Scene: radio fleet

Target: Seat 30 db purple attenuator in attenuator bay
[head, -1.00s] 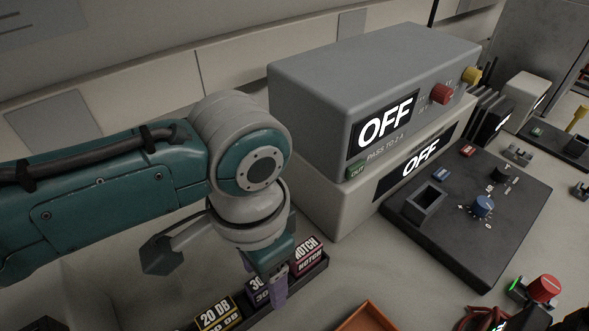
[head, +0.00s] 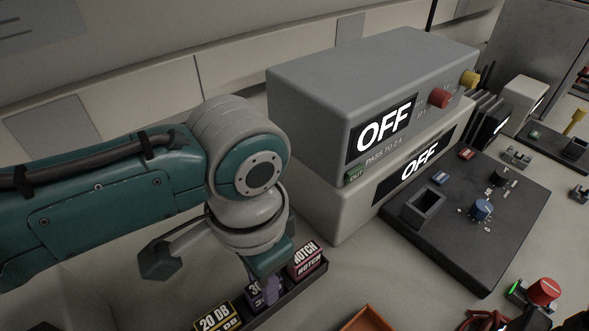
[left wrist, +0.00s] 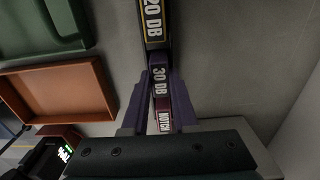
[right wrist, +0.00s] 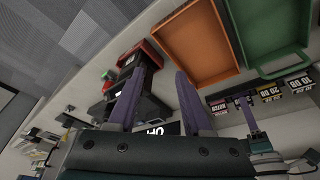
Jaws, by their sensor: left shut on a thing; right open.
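The 30 dB purple attenuator (left wrist: 159,80) is a dark purple block with a white "30 DB" label. It stands in a dark rack (head: 310,283) between a yellow "20 DB" block (head: 216,319) and a red "NOTCH" block (head: 306,262). My left gripper (head: 266,290) points down at it and is shut on it, a purple finger on either side (left wrist: 160,92); its label is partly hidden in the head view. A square open socket (head: 424,205), apparently the attenuator bay, stands on the dark sloped panel and looks empty. My right gripper (right wrist: 161,72) is open and empty, away from the rack.
Two stacked grey instruments (head: 375,85) with "OFF" displays stand behind the rack, left of the panel. An orange tray (head: 366,318) lies in front, and a green tray (right wrist: 272,35) is beside it.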

